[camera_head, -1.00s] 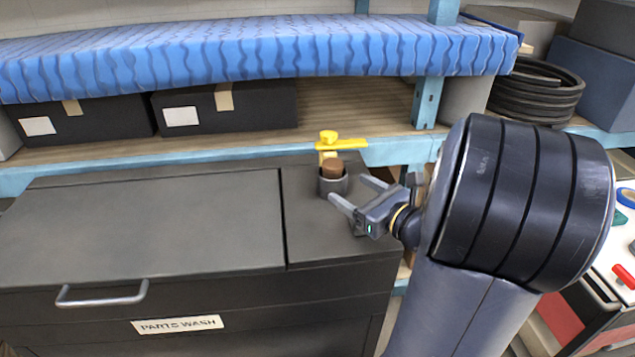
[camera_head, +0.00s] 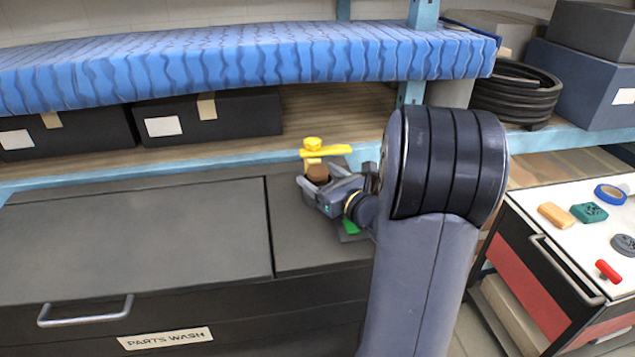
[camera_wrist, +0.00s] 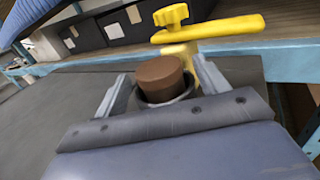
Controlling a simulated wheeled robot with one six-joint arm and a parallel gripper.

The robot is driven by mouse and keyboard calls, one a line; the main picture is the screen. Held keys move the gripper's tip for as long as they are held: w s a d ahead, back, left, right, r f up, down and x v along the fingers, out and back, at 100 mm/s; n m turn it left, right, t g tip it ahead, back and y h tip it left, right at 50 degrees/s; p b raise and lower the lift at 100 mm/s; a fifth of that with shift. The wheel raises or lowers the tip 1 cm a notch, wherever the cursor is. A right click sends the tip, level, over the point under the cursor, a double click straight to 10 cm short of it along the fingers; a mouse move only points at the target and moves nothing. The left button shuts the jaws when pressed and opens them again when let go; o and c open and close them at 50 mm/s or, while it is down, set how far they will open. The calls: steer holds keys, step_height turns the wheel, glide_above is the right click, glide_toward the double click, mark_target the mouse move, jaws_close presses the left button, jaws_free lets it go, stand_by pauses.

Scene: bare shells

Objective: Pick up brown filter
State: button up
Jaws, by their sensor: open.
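The brown filter (camera_wrist: 160,78) is a short brown cylinder standing in a dark round cup (camera_wrist: 168,99) on the parts-wash cabinet top. It also shows in the head view (camera_head: 317,173), partly behind my gripper. My gripper (camera_wrist: 165,80) is open, with one finger on each side of the filter and cup in the wrist view. In the head view my gripper (camera_head: 318,186) is at the cup and hides most of it. I cannot tell whether the fingers touch anything.
A yellow clamp (camera_head: 325,152) stands right behind the filter, at the light-blue shelf edge. The parts-wash cabinet top (camera_head: 140,232) is clear to the left. Dark boxes (camera_head: 210,117) sit on the shelf behind. A white-topped cart (camera_head: 565,232) with small items stands at right.

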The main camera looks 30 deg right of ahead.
steer(key=shift+w+a, duration=0.15)
steer(key=shift+w, duration=0.6)
steer(key=shift+c, duration=0.3)
steer(key=c, duration=1)
steer(key=shift+r, duration=0.15)
